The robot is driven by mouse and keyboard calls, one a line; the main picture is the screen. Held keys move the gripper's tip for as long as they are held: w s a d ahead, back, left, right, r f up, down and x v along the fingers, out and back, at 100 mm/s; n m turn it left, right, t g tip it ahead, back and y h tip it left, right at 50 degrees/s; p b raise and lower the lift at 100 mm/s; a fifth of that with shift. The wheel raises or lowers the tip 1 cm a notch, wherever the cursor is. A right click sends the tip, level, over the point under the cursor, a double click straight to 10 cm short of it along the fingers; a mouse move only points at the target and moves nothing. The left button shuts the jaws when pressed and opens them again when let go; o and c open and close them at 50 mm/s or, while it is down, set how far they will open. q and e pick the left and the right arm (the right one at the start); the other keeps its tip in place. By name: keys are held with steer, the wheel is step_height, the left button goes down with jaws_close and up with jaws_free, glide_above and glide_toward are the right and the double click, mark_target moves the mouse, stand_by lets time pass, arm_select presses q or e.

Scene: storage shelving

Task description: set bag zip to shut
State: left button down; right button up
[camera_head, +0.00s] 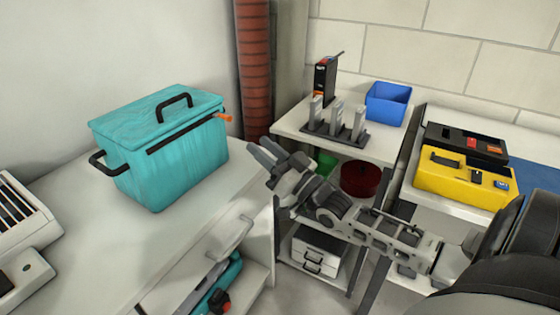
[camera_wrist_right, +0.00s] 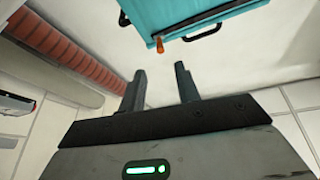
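A teal bag (camera_head: 165,165) with black handles stands on the white counter at the left in the head view. A black zip strip runs along its front face just under the top, with an orange zip pull (camera_head: 224,117) at the strip's right end. My right gripper (camera_head: 259,149) is open and empty, to the right of the bag and a little apart from it. In the right wrist view the two fingers (camera_wrist_right: 159,80) are spread, with the orange pull (camera_wrist_right: 159,43) and the bag (camera_wrist_right: 200,10) beyond them. My left gripper is not in view.
The white counter (camera_head: 85,235) has free room in front of the bag. A red-brown pipe (camera_head: 254,65) stands behind. A shelf at right holds a blue bin (camera_head: 388,103) and a grey rack (camera_head: 335,130); a yellow case (camera_head: 460,180) sits farther right.

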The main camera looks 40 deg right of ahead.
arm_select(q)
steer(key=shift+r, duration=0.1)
arm_select(e)
steer(key=shift+v, duration=2.4)
